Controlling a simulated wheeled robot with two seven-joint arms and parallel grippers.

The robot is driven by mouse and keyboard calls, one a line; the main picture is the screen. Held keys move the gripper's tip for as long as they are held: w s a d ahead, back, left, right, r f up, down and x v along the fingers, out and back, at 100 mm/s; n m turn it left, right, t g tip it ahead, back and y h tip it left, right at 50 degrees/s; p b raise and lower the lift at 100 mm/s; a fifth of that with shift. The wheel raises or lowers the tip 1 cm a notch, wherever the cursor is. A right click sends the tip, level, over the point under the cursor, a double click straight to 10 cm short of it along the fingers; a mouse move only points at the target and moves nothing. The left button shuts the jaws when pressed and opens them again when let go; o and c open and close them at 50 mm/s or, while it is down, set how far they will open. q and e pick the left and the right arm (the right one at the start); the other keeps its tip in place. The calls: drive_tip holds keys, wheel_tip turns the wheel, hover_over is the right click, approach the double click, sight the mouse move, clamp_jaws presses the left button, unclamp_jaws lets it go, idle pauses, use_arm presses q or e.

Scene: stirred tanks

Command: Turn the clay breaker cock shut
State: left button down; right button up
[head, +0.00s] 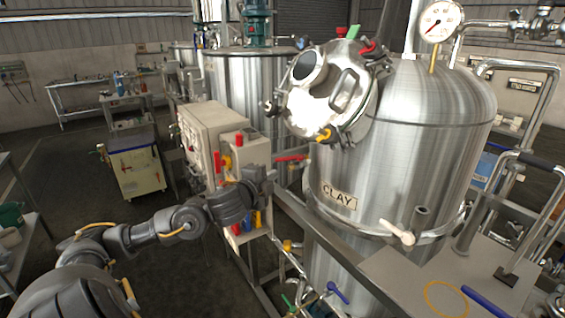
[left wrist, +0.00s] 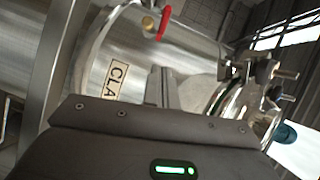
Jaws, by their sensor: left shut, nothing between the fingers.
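The clay tank (head: 415,140) is a shiny steel vessel with a CLAY plate (head: 338,196). A red lever (head: 291,158) sticks out at the tank's left side in the head view. A red lever (left wrist: 164,23) beside a yellow fitting also shows at the top of the left wrist view. No label shows which handle is the breaker cock. My left gripper (head: 268,175) is shut and empty, just below and left of the red lever in the head view; I cannot tell whether they touch. Its fingers (left wrist: 161,88) show before the tank in the left wrist view. My right gripper is out of view.
A round manway lid (head: 318,95) with clamps juts from the tank. A white-handled valve (head: 398,234) sits low on its front. A beige control box (head: 212,135) stands behind my left arm. A metal bench (head: 420,275) is at lower right.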

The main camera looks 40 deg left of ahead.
use_arm(q)
drive_tip(key=p, duration=0.3)
approach(289, 159)
drive_tip(key=w+d, duration=0.2)
drive_tip(key=w, duration=0.1)
drive_tip(key=shift+w+a+f+p, duration=0.15)
drive_tip(key=shift+w+a+p, duration=0.85)
drive_tip(key=shift+a, duration=0.25)
drive_tip(key=shift+w+a+f, duration=0.25)
drive_tip(key=shift+a+f, duration=0.05)
drive_tip(key=shift+a, duration=0.15)
drive_tip(key=shift+w+d, duration=0.1)
